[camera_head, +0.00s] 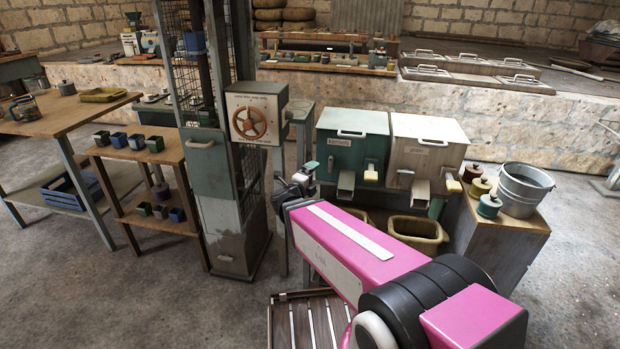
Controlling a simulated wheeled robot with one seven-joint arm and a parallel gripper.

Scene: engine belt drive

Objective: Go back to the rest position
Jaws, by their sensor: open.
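My pink arm reaches from the lower right toward the middle of the camera_head view. My gripper (304,178) is at its far end, small and partly hidden by the arm. It is open, and I see nothing held in it. It is in front of the gap between the tall grey-green cabinet with a red handwheel (249,122) and the green bin (350,140). I cannot tell whether it touches anything there.
A cream bin (426,150) stands beside the green one, with a yellow tub (418,232) below. A metal bucket (524,188) and several small pots stand on a wooden cabinet at right. A slatted pallet (300,322) lies below my arm. Floor at left front is clear.

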